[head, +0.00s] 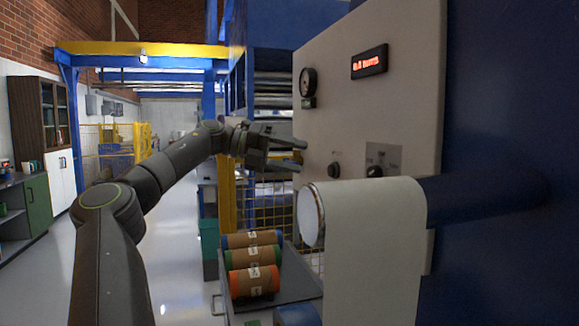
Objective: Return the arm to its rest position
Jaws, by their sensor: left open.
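My left arm comes in from the lower left and reaches forward across the middle of the head view. Its left gripper (288,153) is open and empty, with its fingers pointing right. The fingertips are near the left edge of the beige control panel (420,80); I cannot tell whether they touch it. The panel carries a gauge (308,82), a lit red display (369,62), and dark knobs (334,170) and (375,171) to the right of the gripper. My right gripper is not in view.
A large pale roll (375,240) on a blue shaft (480,195) juts out below the panel. A cart (290,300) with orange, green and blue banded rolls (254,281) stands below the gripper. Open floor (185,260) lies left of the cart; cabinets (40,150) line the left wall.

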